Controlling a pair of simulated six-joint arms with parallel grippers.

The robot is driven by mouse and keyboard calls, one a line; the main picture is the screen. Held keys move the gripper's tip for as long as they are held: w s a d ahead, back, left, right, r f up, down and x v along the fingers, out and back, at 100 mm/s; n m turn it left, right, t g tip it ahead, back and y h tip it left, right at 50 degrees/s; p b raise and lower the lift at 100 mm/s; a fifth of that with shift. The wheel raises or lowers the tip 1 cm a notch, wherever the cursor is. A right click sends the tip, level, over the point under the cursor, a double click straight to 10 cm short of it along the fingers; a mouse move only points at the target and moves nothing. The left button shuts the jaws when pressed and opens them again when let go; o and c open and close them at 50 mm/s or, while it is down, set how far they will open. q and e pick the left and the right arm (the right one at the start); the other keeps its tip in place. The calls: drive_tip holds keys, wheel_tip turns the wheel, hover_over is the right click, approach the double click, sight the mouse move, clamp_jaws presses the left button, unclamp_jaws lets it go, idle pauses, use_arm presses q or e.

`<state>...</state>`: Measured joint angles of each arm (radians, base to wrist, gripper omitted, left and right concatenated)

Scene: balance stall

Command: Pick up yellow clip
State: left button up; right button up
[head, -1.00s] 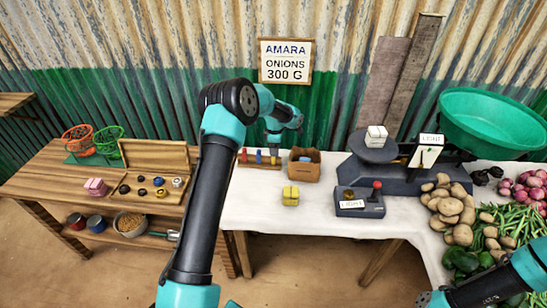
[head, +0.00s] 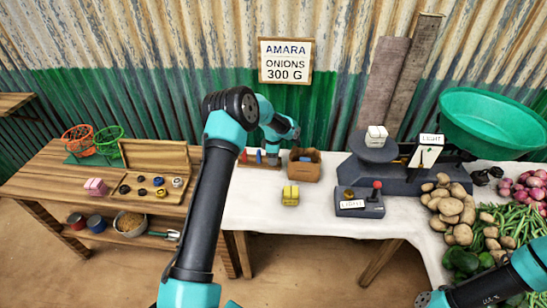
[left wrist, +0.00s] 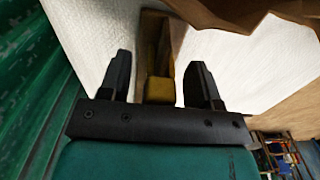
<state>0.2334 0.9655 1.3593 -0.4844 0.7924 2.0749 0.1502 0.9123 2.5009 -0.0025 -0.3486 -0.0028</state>
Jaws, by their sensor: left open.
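The yellow clip (left wrist: 160,90) shows in the left wrist view between the two fingers of my left gripper (left wrist: 160,82). The gripper is open, with a gap on both sides of the clip. The clip is at a wooden rack (left wrist: 154,40). In the head view the left gripper (head: 273,154) is over the right end of the rack (head: 250,164) and hides the yellow clip there. A red clip (head: 244,156) and a blue clip (head: 258,157) stand in the rack to the left.
A cardboard box (head: 304,173) stands close to the right of the rack; it also shows in the left wrist view (left wrist: 235,14). A yellow block (head: 290,196) and a lever box (head: 360,207) lie on the white table. A scale (head: 385,178) stands farther right.

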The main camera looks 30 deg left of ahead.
use_arm(q)
drive_tip(key=c, duration=1)
drive_tip(key=shift+r, duration=0.1)
wheel_tip(320, 180, up, 10)
drive_tip(key=shift+f, duration=0.1)
idle(0.3)
drive_tip(key=shift+d, duration=0.1)
idle(0.4)
